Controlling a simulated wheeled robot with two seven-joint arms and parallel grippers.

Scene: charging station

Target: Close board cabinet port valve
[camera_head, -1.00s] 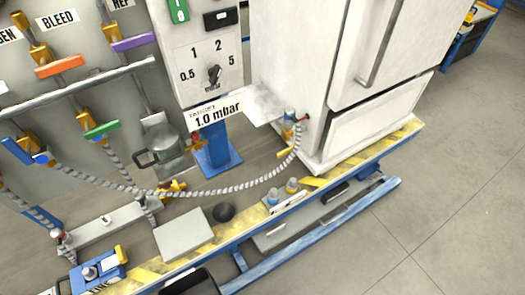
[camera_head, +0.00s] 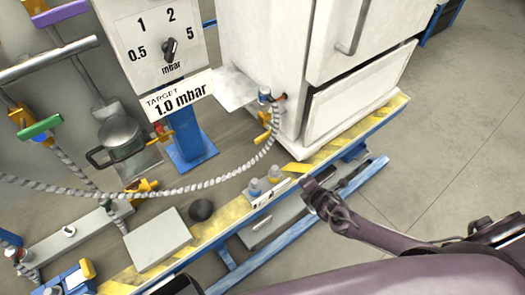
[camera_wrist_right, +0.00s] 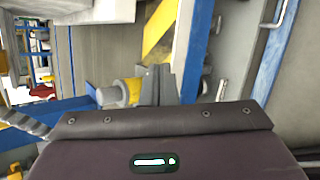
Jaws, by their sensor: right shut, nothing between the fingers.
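The white cabinet (camera_head: 265,50) stands at upper centre in the head view. On its lower left side is a port with a grey-and-white hose (camera_head: 225,178) attached. A yellow valve handle (camera_head: 263,118) hangs at this port and slants off the hose line. My right gripper (camera_head: 312,190) reaches in from the lower right, over the platform's striped edge, below and right of the valve and apart from it. In the right wrist view its fingers (camera_wrist_right: 158,82) are together and empty. The valve cannot be made out surely there. My left gripper is not in view.
A gauge panel with a "1.0 mbar" sign (camera_head: 180,97) stands left of the cabinet on a blue post (camera_head: 190,140). A grey box (camera_head: 157,240) lies at front left. The floor on the right is clear.

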